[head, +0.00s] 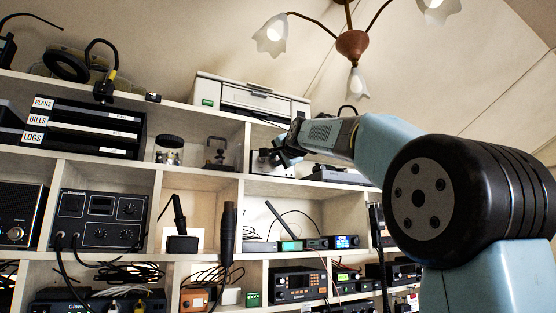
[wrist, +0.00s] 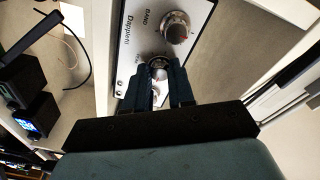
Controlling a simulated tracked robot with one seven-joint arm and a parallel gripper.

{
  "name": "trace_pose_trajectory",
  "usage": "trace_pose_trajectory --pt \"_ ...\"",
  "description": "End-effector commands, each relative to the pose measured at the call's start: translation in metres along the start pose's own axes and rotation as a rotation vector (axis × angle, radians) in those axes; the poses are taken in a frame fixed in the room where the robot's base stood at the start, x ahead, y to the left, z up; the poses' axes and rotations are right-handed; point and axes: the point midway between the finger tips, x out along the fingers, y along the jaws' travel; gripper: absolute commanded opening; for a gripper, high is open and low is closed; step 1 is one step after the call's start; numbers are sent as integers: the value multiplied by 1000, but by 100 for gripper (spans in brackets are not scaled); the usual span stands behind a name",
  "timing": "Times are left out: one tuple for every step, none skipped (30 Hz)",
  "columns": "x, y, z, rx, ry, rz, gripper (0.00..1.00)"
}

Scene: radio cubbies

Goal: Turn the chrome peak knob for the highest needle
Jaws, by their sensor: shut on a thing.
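A pale panel (wrist: 143,42) of a small unit fills the top middle of the wrist view. A chrome knob (wrist: 176,27) beside the word BAND is clear of my gripper. A second chrome knob (wrist: 159,66), with a partly hidden label, sits between the two dark fingers of my gripper (wrist: 160,72), which is shut on it. In the head view the unit (head: 268,165) stands in an upper cubby, with my gripper (head: 284,150) at its front. No meter needle can be made out, and the lower part of the panel is hidden by my fingers.
Shelf boards and dividers (head: 201,180) frame the cubbies closely around the unit. A white printer (head: 250,97) stands above. A glass jar (head: 169,150) is to the left, and radios (head: 300,284) fill the cubbies below. A lamp (head: 352,45) hangs overhead.

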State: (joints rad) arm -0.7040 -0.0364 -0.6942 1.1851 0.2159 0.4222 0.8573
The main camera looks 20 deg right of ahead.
Motion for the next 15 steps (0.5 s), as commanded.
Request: trace_pose_trajectory --pt "1 2 0 -1 -1 5 0" --pt "1 3 0 -4 0 5 0" --pt "1 3 0 -12 0 5 0" --pt "0 3 -1 -21 1 5 0" --pt "0 4 -1 -31 2 5 0" --pt "0 4 -1 -47 2 3 0" --pt "0 3 -1 -58 3 2 0" --pt "0 4 -1 -69 4 1 0" --pt "0 4 -1 -82 5 0 0" --pt "0 4 -1 -89 5 -1 0" --pt "0 3 -1 -95 4 -2 0" --pt "0 3 0 -102 4 -2 0" --pt "0 3 0 -105 4 -3 0" --pt "0 3 0 -106 4 -3 0" --pt "1 3 0 -106 4 -3 0"
